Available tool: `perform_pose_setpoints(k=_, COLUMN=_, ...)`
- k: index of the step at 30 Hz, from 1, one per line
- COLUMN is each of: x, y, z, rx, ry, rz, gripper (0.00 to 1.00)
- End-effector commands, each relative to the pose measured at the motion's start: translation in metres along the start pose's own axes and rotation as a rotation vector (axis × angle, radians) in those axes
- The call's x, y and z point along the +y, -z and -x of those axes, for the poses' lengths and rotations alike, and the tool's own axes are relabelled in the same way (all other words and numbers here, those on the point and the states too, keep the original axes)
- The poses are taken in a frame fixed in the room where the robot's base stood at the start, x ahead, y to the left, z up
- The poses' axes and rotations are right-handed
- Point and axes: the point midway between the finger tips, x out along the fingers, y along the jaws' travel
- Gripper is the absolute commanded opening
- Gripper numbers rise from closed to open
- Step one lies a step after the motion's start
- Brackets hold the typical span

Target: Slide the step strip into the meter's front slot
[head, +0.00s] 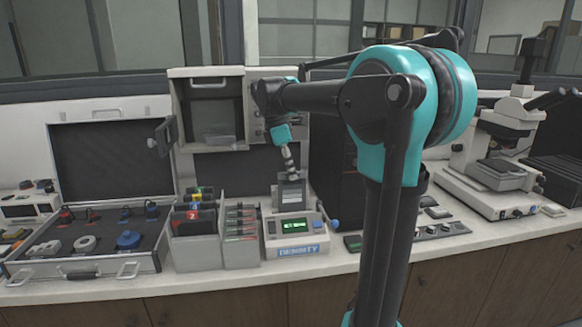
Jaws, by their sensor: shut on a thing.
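The meter (297,240) is a pale box marked DENSITY on the counter, with a lit green display and a blue knob at its right side. My gripper (291,168) points down just above and behind the meter's top. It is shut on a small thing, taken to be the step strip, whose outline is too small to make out. A grey upright piece (291,192) stands right below the fingers; I cannot tell whether it is part of the meter or the held strip. The front slot cannot be made out.
Left of the meter stand a rack of coloured-tab strips (240,235) and a bin of numbered dark folders (194,222). An open case (85,240) lies further left. A microscope (497,160) stands right. My arm crosses the view's middle and hides part of the counter.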

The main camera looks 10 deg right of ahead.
Motion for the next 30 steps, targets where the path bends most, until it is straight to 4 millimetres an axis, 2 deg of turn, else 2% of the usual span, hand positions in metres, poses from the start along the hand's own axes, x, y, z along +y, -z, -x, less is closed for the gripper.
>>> perform_pose_setpoints(k=6, x=0.000, y=0.003, z=-0.012, rx=0.000, ry=0.000, rz=0.000, gripper=0.00)
perform_pose_setpoints(k=14, x=0.000, y=0.004, z=-0.014, rx=0.000, ry=0.000, rz=0.000, gripper=0.00)
perform_pose_setpoints(k=15, x=0.000, y=0.004, z=-0.014, rx=0.000, ry=0.000, rz=0.000, gripper=0.17)
perform_pose_setpoints(k=20, x=0.000, y=0.004, z=-0.014, rx=0.000, ry=0.000, rz=0.000, gripper=0.37)
perform_pose_setpoints(k=30, x=0.000, y=0.004, z=-0.011, rx=0.000, ry=0.000, rz=0.000, gripper=0.37)
